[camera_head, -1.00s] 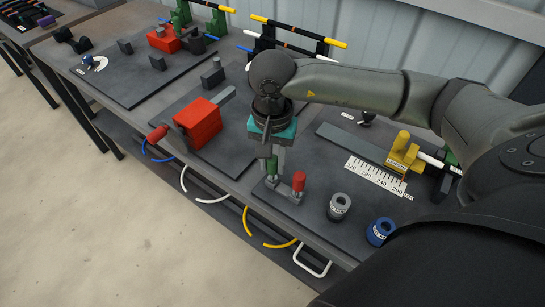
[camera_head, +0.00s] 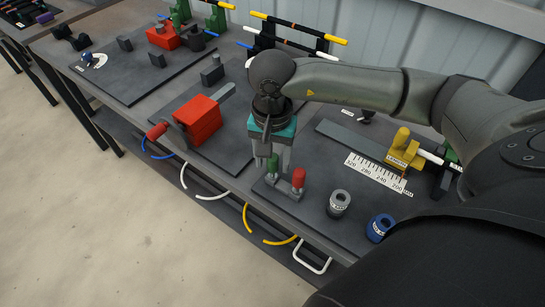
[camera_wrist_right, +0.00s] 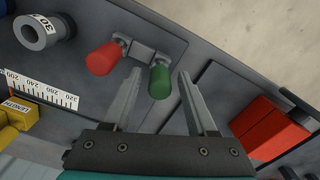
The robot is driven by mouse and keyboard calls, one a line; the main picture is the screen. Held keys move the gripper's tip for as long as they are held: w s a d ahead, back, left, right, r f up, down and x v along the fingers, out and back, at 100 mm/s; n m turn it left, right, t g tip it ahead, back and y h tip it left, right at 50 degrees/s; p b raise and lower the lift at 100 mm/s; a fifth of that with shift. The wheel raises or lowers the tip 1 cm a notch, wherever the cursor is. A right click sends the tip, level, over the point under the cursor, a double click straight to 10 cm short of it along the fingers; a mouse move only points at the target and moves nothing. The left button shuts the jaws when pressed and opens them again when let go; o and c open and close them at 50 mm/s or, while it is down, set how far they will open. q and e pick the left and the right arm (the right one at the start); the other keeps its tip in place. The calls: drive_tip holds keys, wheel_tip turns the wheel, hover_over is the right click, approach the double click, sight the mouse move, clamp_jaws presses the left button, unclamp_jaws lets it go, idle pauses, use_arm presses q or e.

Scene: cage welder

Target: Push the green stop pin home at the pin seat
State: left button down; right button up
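The green stop pin (camera_head: 273,166) stands at the pin seat, a small grey block (camera_wrist_right: 141,51) on the bench plate. In the right wrist view the green pin (camera_wrist_right: 160,82) shows between and slightly beyond my right fingertips. My right gripper (camera_head: 274,158) points down over the pin with its fingers apart, one on each side. No finger clearly touches the pin in the wrist view. A red pin (camera_head: 298,177) stands beside the green one, and it also shows in the wrist view (camera_wrist_right: 103,59). The pin's lower end is hard to see. My left gripper is not in view.
A grey ring (camera_head: 339,204) and a blue ring (camera_head: 380,228) stand to the right near the bench edge. A red clamp block (camera_head: 198,121) stands to the left. A yellow length stop (camera_head: 402,151) and a white scale (camera_head: 376,173) are at right.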

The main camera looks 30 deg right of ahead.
drive_tip(key=shift+o, duration=0.4)
drive_tip(key=shift+r, duration=0.1)
drive_tip(key=shift+r, duration=0.3)
wheel_tip(320, 180, up, 14)
drive_tip(key=p, duration=0.1)
drive_tip(key=shift+r, duration=0.25)
